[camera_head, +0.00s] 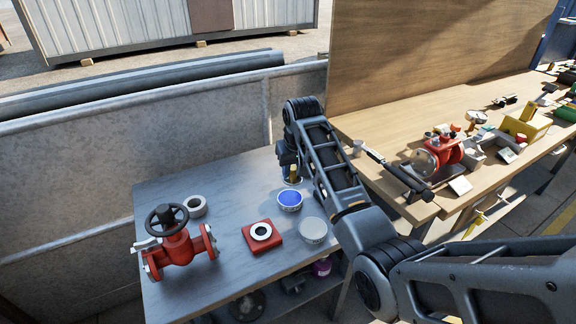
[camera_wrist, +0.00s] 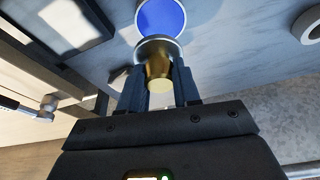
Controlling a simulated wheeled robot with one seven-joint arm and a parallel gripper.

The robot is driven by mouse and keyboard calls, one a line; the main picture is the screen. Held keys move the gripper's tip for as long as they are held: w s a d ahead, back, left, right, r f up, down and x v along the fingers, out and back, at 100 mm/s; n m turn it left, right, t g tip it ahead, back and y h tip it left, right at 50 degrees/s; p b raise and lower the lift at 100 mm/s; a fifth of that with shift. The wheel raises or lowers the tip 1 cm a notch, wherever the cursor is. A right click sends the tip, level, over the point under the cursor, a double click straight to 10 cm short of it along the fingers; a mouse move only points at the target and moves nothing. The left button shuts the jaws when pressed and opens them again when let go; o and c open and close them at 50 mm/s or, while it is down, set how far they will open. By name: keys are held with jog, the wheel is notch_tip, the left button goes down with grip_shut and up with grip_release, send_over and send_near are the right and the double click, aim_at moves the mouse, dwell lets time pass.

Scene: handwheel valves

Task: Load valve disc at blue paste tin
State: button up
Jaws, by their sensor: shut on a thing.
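The blue paste tin (camera_head: 290,201) stands open on the grey bench, its blue paste facing up. It also shows in the wrist view (camera_wrist: 160,17), just beyond the fingertips. My gripper (camera_head: 291,174) is at the far side of this tin, pointing down. In the wrist view my gripper (camera_wrist: 159,88) is shut on the brass stem of the valve disc (camera_wrist: 158,66). The disc's pale round rim (camera_wrist: 142,50) shows at the stem's far end, overlapping the tin's near edge in the picture. I cannot tell whether disc and tin touch.
A grey-topped tin (camera_head: 313,230) stands near the blue one. A red block with a white ring (camera_head: 262,238), a grey ring (camera_head: 196,206) and a red handwheel valve (camera_head: 176,244) are to the left. A wooden bench (camera_head: 375,130) with tools stands at right.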

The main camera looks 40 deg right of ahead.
aim_at(291, 179)
jog(key=shift+w+a+f, duration=0.2)
jog(key=shift+a+f, duration=0.05)
jog(key=shift+a, duration=0.05)
jog(key=shift+f+b, duration=0.9)
jog(key=shift+f, duration=1.9)
jog(key=shift+s+f, duration=0.1)
jog(key=shift+f, duration=0.5)
dwell(0.5)
notch_tip(291, 179, up, 3)
jog(key=shift+f+p, duration=0.15)
jog(key=shift+p, duration=0.9)
jog(key=shift+r, duration=2.25)
